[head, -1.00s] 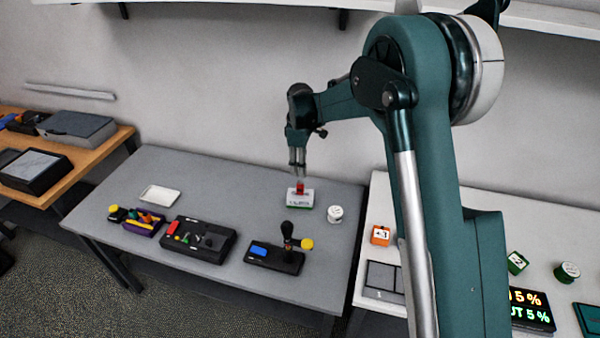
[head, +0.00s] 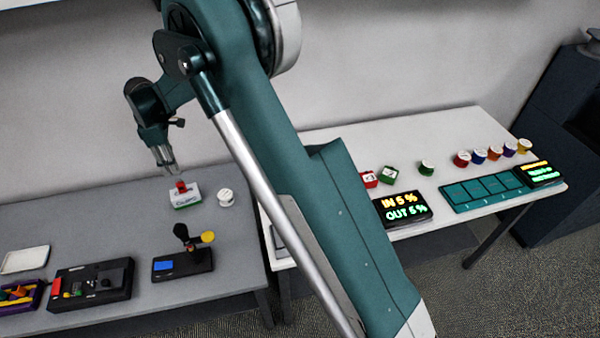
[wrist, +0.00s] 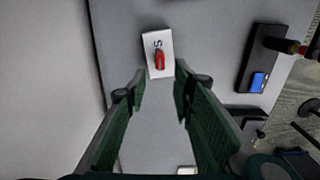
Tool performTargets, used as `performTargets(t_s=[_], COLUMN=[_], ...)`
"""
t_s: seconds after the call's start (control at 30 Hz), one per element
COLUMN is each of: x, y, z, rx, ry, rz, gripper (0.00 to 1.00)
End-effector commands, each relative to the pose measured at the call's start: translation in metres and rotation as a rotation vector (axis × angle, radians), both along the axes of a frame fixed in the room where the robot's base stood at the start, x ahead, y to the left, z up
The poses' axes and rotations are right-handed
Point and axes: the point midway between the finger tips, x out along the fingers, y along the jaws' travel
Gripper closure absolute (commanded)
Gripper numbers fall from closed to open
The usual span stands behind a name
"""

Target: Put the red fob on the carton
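The carton (head: 186,200) is a small white box with a green lower edge and dark lettering, on the grey table. The red fob (head: 181,187) rests on top of it. My gripper (head: 170,171) is just above the carton, to the upper left of the fob in the head view. In the wrist view its fingers (wrist: 160,75) are spread apart with nothing between them, and the fob shows beyond the tips.
A white round container (head: 226,197) stands right beside the carton. A black control box (head: 92,284) and a white tray (head: 25,259) lie left. Table space around the carton's left is clear.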

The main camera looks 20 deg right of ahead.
Motion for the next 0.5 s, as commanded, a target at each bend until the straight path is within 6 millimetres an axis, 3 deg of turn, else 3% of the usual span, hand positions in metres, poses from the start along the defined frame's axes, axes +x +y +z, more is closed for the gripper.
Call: performTargets(t_s=[0.27,0.5], x=[-0.003,-0.011], y=[-0.016,-0.054], z=[0.018,0.056], rx=[0.007,0.026], ry=[-0.013,-0.044], rz=[-0.039,-0.133], gripper=[0.75,0.75])
